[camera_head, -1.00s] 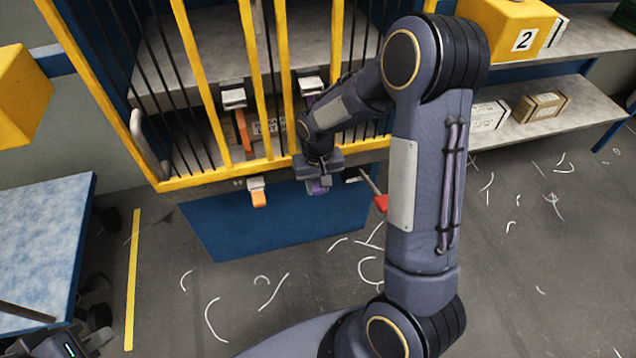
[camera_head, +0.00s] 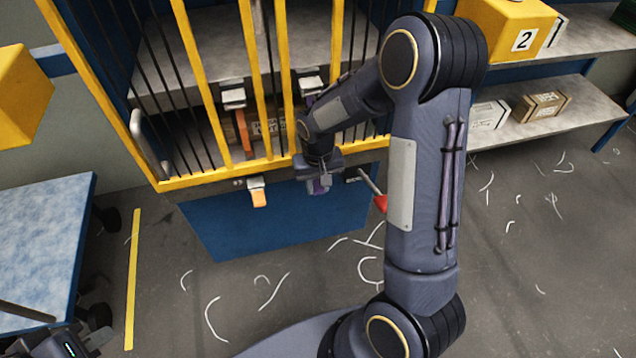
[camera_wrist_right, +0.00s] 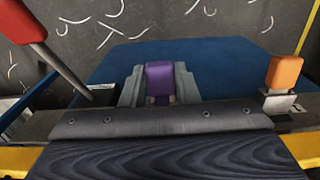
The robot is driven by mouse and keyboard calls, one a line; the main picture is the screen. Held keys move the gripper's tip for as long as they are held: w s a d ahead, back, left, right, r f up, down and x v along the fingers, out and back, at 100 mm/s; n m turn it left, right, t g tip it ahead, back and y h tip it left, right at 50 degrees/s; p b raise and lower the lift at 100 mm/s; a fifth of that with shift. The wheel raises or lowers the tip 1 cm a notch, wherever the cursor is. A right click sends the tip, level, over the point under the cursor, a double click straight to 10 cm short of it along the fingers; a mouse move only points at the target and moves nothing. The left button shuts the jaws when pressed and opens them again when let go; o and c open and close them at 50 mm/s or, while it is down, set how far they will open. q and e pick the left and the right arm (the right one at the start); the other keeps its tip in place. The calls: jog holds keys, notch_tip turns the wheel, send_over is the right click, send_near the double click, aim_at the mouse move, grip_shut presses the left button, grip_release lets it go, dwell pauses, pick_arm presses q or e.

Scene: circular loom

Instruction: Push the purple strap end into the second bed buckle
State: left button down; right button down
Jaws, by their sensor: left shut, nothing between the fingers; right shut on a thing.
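My right gripper (camera_head: 320,184) is at the lower yellow rail of the caged loom frame. It is shut on the purple strap end (camera_wrist_right: 159,80), which shows between its two grey fingers in the right wrist view. The second bed buckle is not clearly visible; the gripper covers that part of the rail. To its left in the head view, the first bed buckle (camera_head: 255,183) has an orange strap end (camera_head: 259,199) at it, also seen in the right wrist view (camera_wrist_right: 284,72). My left gripper (camera_head: 72,345) is shut and empty at the bottom left corner, partly cut off.
A red-handled lever (camera_head: 380,202) stands just right of the right gripper. Yellow bars (camera_head: 205,85) and upper buckles (camera_head: 233,97) are behind it. A blue panel (camera_head: 265,228) lies below the rail. A blue table (camera_head: 45,230) is at left; the floor between is open.

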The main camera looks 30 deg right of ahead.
aim_at(318, 187)
jog(key=shift+w, duration=0.2)
jog(key=c, duration=1)
grip_release()
jog(key=shift+d+r, duration=0.1)
jog(key=shift+c, duration=0.2)
jog(key=shift+w, duration=0.1)
notch_tip(318, 187, up, 7)
jog(key=shift+p, duration=1.05)
jog(key=shift+s+r, duration=0.25)
jog(key=shift+r, duration=0.1)
jog(key=shift+c, duration=0.2)
